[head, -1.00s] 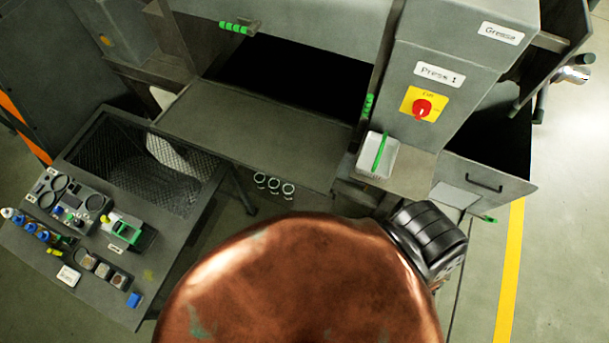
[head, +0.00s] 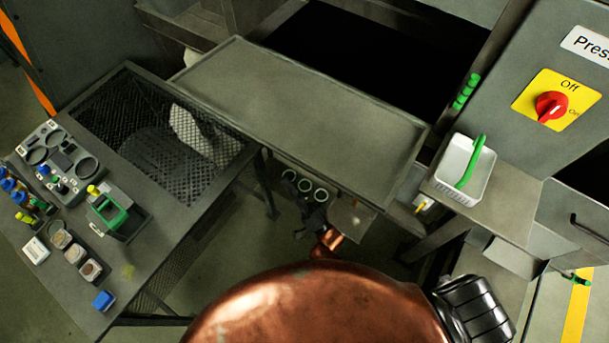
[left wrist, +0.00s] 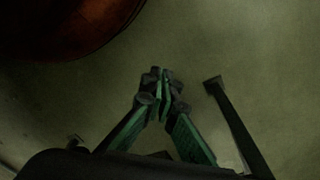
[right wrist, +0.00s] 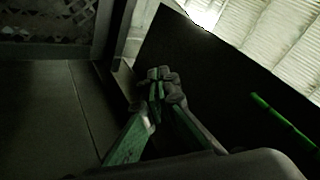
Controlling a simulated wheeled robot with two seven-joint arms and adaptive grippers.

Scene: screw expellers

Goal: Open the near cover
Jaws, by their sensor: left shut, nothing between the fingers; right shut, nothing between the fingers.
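I cannot tell for certain which panel is the near cover. In the head view, a press has a dark opening (head: 375,55) behind a flat grey shelf (head: 300,110), with a green handle (head: 467,91) at the opening's right edge. My right gripper (head: 311,200) is below the shelf's front edge, apart from the handle. In the right wrist view its fingers (right wrist: 158,85) are shut and empty; a green bar (right wrist: 283,120) crosses a dark surface to their right. My left gripper (left wrist: 163,88) is shut and empty over the floor, outside the head view.
A white basket (head: 464,170) stands on a ledge right of the shelf. A red switch (head: 551,106) is on the press front. A mesh-topped table (head: 110,270) with small bottles and tools is at left.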

